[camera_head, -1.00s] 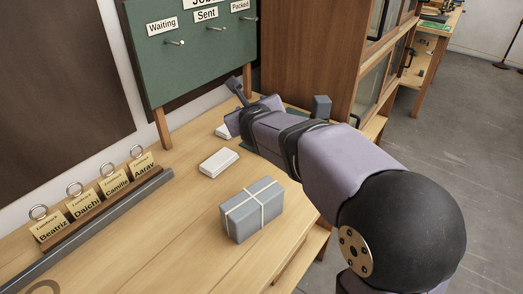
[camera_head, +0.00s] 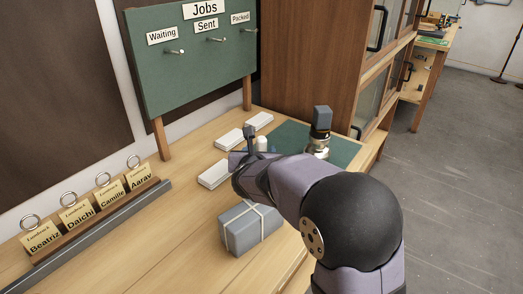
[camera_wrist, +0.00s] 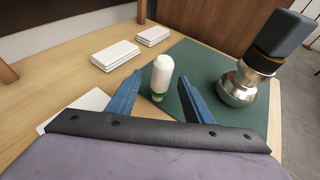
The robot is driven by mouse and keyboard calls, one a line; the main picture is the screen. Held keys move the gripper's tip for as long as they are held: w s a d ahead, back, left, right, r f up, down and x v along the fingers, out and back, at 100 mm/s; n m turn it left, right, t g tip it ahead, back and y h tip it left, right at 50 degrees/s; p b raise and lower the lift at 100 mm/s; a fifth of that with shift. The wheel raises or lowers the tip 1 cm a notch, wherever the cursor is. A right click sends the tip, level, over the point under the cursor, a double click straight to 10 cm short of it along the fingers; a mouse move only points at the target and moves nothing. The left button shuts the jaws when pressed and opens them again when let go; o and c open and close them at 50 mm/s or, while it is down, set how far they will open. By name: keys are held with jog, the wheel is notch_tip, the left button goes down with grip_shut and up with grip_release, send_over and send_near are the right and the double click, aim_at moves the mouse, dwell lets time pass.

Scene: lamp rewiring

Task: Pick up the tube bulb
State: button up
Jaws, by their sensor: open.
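The tube bulb (camera_wrist: 162,76) is a white rounded cylinder with a green band near its base. It stands upright on a dark green mat (camera_wrist: 205,58). In the wrist view my gripper (camera_wrist: 160,86) is open, with one blue finger on each side of the bulb's line. Whether the fingers are level with the bulb or short of it is hard to tell; neither visibly touches it. In the head view the bulb's white top (camera_head: 261,144) shows just beyond my gripper (camera_head: 249,146), whose far parts are partly hidden by my arm.
A silver lamp part with a dark grey block on top (camera_wrist: 259,62) stands on the mat right of the bulb. A grey tied parcel (camera_head: 250,228) sits near my arm, and a cabinet (camera_head: 312,62) stands behind.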

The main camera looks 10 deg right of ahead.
aim_at(262, 148)
jog(key=shift+f, duration=0.6)
jog(key=shift+p+x, duration=0.85)
jog(key=shift+x, duration=2.8)
jog(key=shift+d+r, duration=0.1)
jog(key=shift+r, duration=0.05)
jog(key=c, duration=1.1)
